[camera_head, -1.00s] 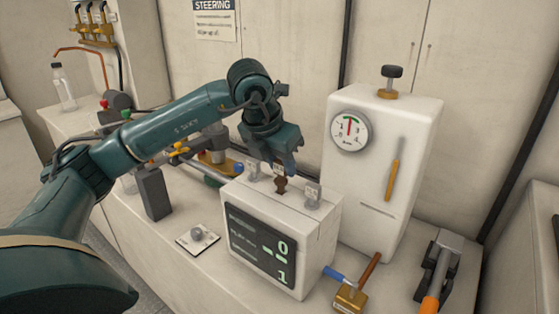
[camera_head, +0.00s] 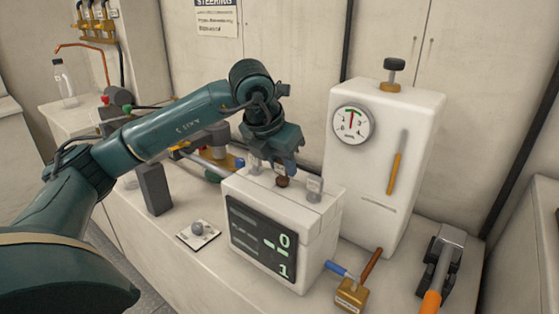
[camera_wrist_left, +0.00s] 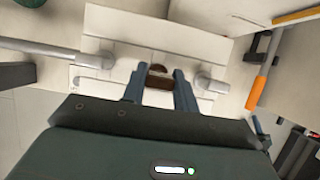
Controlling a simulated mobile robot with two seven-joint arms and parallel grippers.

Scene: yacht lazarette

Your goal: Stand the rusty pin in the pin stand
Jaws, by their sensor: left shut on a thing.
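My left gripper (camera_head: 283,168) points down over the top of a white box with a dark display (camera_head: 262,241), and is shut on the rusty brown pin (camera_head: 283,181). In the wrist view the pin (camera_wrist_left: 158,83) sits between the two fingers, midway between two grey posts. The left post (camera_wrist_left: 90,58) and right post (camera_wrist_left: 214,84) stand on the box top; the right one (camera_head: 314,190) also shows in the head view. The box seems to be the pin stand. The pin's lower end is hidden, so I cannot tell whether it is seated. My right gripper is out of view.
A tall white cabinet with a gauge (camera_head: 353,124) stands right behind the box. A brass block with a blue-ended handle (camera_head: 351,293) and an orange-handled tool (camera_head: 434,290) lie right. A small plate with a grey knob (camera_head: 209,240) and a dark block (camera_head: 154,189) are left.

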